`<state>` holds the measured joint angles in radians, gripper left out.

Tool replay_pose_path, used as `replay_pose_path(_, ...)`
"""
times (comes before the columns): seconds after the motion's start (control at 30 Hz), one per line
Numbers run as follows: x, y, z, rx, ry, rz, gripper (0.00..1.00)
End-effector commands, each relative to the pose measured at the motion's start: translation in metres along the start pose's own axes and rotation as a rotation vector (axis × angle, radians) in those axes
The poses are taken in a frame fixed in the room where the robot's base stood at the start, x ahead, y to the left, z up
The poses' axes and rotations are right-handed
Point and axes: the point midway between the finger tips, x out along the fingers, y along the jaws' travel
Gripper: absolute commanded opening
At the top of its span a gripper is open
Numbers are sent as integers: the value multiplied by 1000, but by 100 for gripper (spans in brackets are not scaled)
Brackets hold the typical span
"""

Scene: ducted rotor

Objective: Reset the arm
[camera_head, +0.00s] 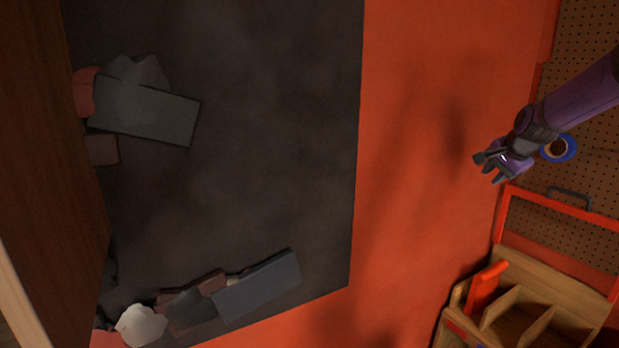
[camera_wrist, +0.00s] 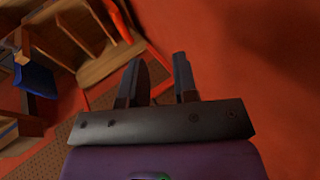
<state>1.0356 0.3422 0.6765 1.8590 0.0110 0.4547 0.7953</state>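My purple arm reaches in from the right edge of the head view. My gripper (camera_head: 488,170) is at its end, over the orange floor beside the pegboard. In the wrist view my gripper (camera_wrist: 160,75) shows two dark fingers with a gap between them. It is open, and nothing shows between the fingers.
A wooden rack with slots (camera_head: 520,308), holding a red-orange item (camera_head: 487,285), stands at lower right. A blue-rimmed round item (camera_head: 572,147) sits by my wrist at the pegboard (camera_head: 585,60). Grey slabs (camera_head: 148,112) and rubble lie on the dark mat (camera_head: 270,170). The orange floor (camera_head: 410,230) is clear.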

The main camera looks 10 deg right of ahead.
Motion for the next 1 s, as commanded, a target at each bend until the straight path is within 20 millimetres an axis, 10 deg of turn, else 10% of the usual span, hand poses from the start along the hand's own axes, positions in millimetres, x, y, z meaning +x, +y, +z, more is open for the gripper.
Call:
replay_pose_path(0.47,-114,4,166,-557,2,162,27)
replay_pose_path(1.0,-238,104,289,-1024,-51,147,27)
